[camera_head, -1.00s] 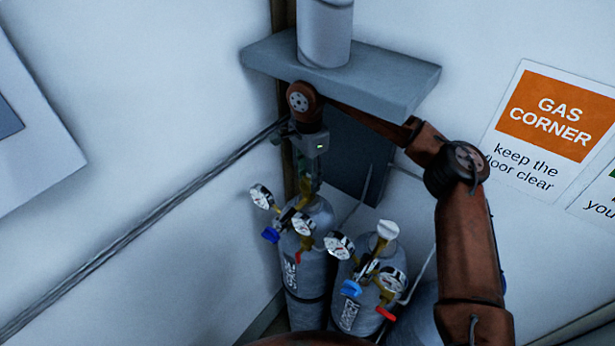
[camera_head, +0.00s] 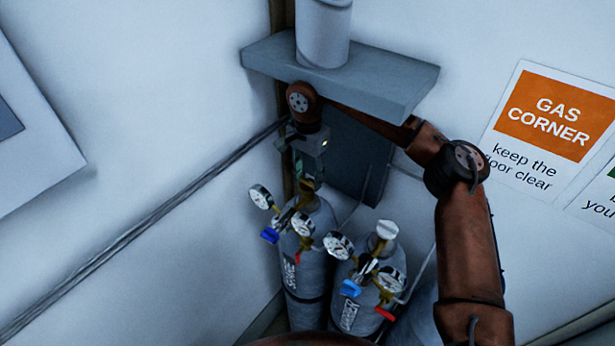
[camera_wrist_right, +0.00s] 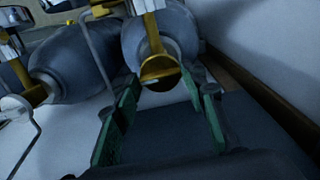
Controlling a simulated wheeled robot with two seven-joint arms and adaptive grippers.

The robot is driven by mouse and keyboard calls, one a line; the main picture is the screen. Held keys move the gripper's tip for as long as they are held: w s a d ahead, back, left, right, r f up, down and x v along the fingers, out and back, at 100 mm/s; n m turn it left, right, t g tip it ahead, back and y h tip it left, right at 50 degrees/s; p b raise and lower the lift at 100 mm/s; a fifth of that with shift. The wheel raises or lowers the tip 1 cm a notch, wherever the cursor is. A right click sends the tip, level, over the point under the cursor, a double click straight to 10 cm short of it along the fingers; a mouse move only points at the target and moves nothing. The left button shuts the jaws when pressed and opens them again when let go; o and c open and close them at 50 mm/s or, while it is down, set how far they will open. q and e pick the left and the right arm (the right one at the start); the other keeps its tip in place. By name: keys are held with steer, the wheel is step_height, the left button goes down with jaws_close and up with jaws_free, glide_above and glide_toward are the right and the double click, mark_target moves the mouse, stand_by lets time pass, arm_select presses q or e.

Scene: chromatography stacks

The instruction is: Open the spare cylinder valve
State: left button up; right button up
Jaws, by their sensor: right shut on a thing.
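Two grey gas cylinders stand side by side in the corner. The left cylinder (camera_head: 307,270) has a brass regulator with two gauges, a blue knob and a red knob; its label is too small to read surely. My right gripper (camera_head: 308,186) points down over its top, and its fingers hide the top fitting in the head view. In the right wrist view the green-padded fingers (camera_wrist_right: 160,88) stand on either side of the brass valve (camera_wrist_right: 160,66), shut on it. The right cylinder (camera_head: 352,285) has a pale round handwheel (camera_head: 387,230). My left gripper is out of view.
A grey shelf (camera_head: 400,80) bearing a pale cylinder (camera_head: 323,35) sits just above my right wrist. A cable (camera_head: 150,220) runs along the left wall. The right cylinder's gauges stand close beside the left cylinder.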

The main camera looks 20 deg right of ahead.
mark_target(308, 181)
steer(key=shift+w+r, duration=0.1)
steer(key=shift+r, duration=0.1)
steer(key=o, duration=1.2)
steer(key=shift+f, duration=0.2)
steer(key=shift+c, duration=0.2)
step_height(308, 181, up, 12)
